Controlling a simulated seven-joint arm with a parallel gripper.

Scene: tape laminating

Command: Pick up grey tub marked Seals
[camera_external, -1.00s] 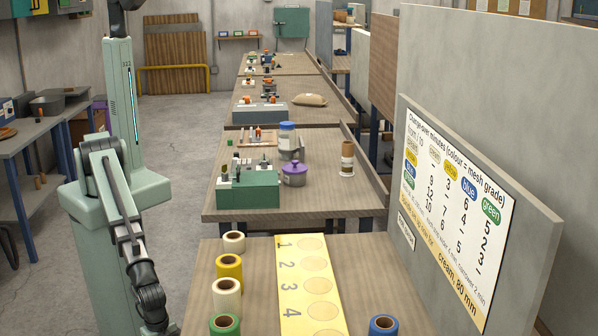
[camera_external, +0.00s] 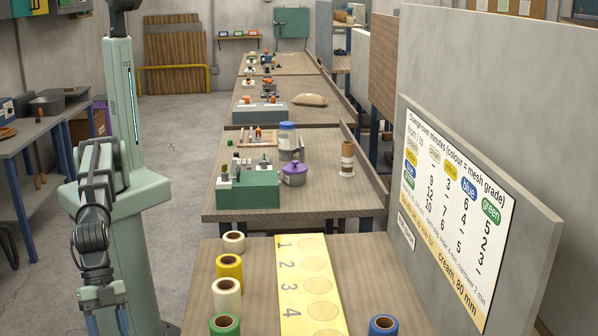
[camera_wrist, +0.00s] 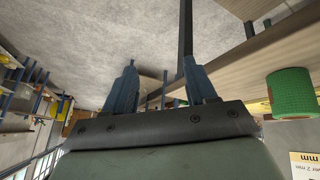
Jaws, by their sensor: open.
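I cannot make out a tub marked Seals in either view. A dark grey tub (camera_external: 47,104) stands on the left side bench in the external view, but no label on it can be read. My gripper (camera_external: 107,323) hangs low at the lower left, beside the near bench's left edge and far from that tub. Its two blue fingers also show in the wrist view (camera_wrist: 159,72), apart, with nothing between them and the grey floor beyond.
The near bench (camera_external: 385,265) holds several tape rolls, a numbered yellow strip (camera_external: 288,318) and a blue roll (camera_external: 383,326). A green roll (camera_wrist: 291,93) shows at the right of the wrist view. A board (camera_external: 455,210) stands on the right. Open floor (camera_external: 185,130) lies behind my arm.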

